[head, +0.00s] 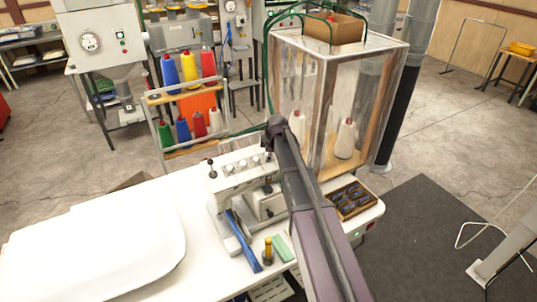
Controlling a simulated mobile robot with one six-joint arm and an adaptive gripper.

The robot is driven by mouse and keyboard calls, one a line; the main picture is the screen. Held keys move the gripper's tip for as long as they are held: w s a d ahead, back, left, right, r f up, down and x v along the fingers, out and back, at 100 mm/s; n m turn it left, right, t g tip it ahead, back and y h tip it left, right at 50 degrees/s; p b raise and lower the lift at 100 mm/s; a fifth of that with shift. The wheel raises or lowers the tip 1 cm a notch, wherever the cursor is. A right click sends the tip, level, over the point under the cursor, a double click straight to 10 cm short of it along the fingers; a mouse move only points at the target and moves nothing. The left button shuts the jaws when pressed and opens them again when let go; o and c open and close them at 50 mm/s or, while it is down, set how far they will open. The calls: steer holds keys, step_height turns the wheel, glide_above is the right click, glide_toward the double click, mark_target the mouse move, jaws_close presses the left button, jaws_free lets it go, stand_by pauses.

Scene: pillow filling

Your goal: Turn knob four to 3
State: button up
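A white sewing machine (237,178) stands on the white table. A row of small round knobs (243,165) runs along the upper front of its head. The knobs are too small to read any numbers or settings. I cannot tell from this view which one is knob four. My dark arm rises from the bottom right and passes close in front of the right end of the machine, covering part of it. The far end of the arm shows just above the right end of the knob row. My gripper cannot be made out; it seems hidden by the arm.
A thread rack (152,98) with colored spools stands behind the machine. A clear-walled cabinet (340,90) rises behind right. A wooden box (348,201) of dark parts sits right of the arm. A white pillow (95,245) covers the table's left.

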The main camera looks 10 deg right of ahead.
steer(key=shift+c, duration=0.7)
steer(key=shift+s, duration=0.1)
steer(key=shift+n, duration=0.3)
steer(key=n, duration=1)
steer(key=o, duration=0.4)
steer(key=shift+n, duration=0.3)
steer(key=shift+c, duration=0.2)
steer(key=o, duration=0.9)
steer(key=shift+f, duration=0.1)
steer(key=shift+r, duration=0.2)
